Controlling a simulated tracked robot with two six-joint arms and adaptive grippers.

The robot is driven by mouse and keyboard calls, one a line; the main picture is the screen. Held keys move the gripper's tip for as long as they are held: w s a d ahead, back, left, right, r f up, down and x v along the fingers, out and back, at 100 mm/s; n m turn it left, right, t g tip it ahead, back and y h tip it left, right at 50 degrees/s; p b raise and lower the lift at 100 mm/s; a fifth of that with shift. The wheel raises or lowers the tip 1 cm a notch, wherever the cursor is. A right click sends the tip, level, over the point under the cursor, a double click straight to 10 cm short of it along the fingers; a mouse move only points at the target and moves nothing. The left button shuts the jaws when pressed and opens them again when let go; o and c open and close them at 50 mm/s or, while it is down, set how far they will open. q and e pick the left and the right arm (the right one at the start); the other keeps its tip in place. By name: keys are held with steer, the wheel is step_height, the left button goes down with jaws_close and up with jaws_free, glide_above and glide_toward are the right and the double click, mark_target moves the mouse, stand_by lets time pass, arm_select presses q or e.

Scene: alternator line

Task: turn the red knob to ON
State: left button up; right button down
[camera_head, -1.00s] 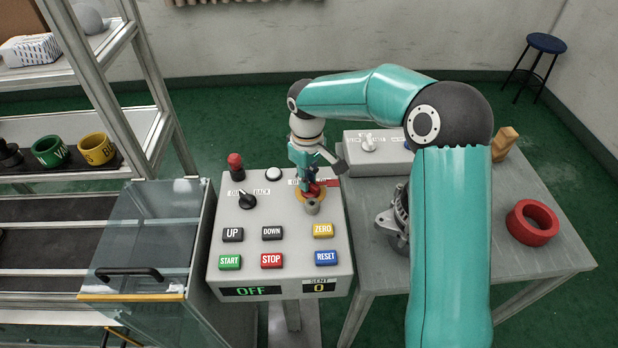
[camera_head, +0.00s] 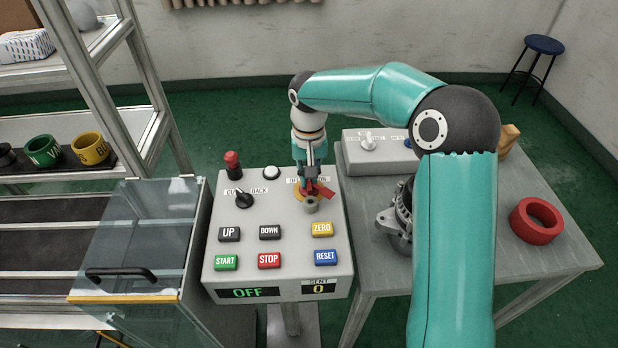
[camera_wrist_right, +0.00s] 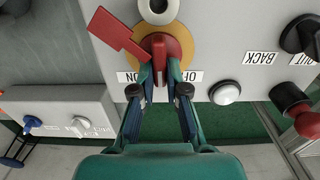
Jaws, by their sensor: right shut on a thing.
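The red knob (camera_wrist_right: 158,45) sits on a yellow disc (camera_wrist_right: 180,44) on the grey control box (camera_head: 282,228). It also shows partly behind the gripper in the head view (camera_head: 313,189). My right gripper (camera_wrist_right: 159,72) comes from the far side, its fingers shut on the knob's grip. In the wrist view, the grip points between the ON label (camera_wrist_right: 128,77) and the OFF label (camera_wrist_right: 186,76). A red flat tab (camera_wrist_right: 118,35) sticks out beside the knob, towards the ON side. The box's display (camera_head: 247,293) reads OFF. My left gripper is not in view.
A black selector (camera_head: 244,198), a red-topped post (camera_head: 233,165) and a white button (camera_head: 271,172) are nearby. Labelled push buttons fill the box front. A red ring (camera_head: 537,221) lies on the right table.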

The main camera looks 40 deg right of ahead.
steer(key=m, duration=0.3)
steer(key=m+b, duration=0.1)
steer(key=shift+s+d+m, duration=0.15)
steer(key=shift+d+m, duration=0.1)
steer(key=shift+m, duration=0.05)
steer(key=m, duration=0.2)
steer(key=m+b, duration=0.1)
steer(key=m, duration=0.1)
steer(key=shift+s+d+r+m, duration=0.1)
steer(key=shift+s+m, duration=0.1)
steer(key=shift+m, duration=0.1)
steer(key=c, duration=1.2)
jaws_free()
steer(key=shift+s, duration=0.1)
steer(key=shift+r, duration=5.9)
